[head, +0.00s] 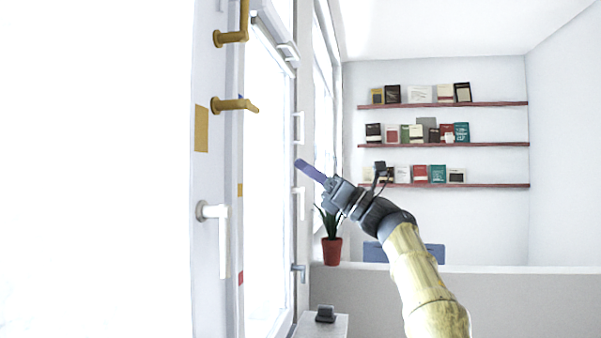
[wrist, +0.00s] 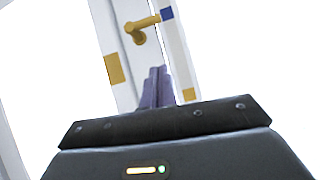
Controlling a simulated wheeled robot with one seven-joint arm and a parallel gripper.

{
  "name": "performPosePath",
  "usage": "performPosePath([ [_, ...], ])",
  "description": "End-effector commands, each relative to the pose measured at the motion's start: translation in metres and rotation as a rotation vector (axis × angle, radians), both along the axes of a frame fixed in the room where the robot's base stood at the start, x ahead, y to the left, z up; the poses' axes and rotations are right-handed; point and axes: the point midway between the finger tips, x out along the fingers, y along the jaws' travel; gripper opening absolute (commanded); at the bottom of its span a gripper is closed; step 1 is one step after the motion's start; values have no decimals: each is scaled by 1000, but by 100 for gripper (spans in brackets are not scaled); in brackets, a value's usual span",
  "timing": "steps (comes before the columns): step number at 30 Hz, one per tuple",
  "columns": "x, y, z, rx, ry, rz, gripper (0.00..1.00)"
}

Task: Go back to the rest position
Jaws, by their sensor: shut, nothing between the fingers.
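My gripper (head: 301,164) is raised in mid-air in the middle of the head view, pointing up and to the left toward the windows. Its purple-grey fingers are together and hold nothing. The closed fingers (wrist: 156,86) also show in the wrist view, pointing at the white frame with a brass handle (wrist: 142,28). In the head view the fingertips are to the right of the brass handle (head: 235,105) and look apart from it.
A white handle (head: 222,240) is on the frame at left. A potted plant (head: 332,250) stands behind my arm by a low grey wall (head: 520,295). Shelves of books (head: 440,145) hang on the far wall. A dark small object (head: 325,314) sits on a ledge below. Space at right looks free.

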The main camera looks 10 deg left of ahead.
Motion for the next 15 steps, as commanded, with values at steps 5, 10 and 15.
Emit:
performPosePath([
  [5, 0, 0, 1, 0, 0, 0, 0],
  [10, 0, 0, 1, 0, 1, 0, 0],
  [15, 12, -8, 3, 39, 81, -11, 0],
])
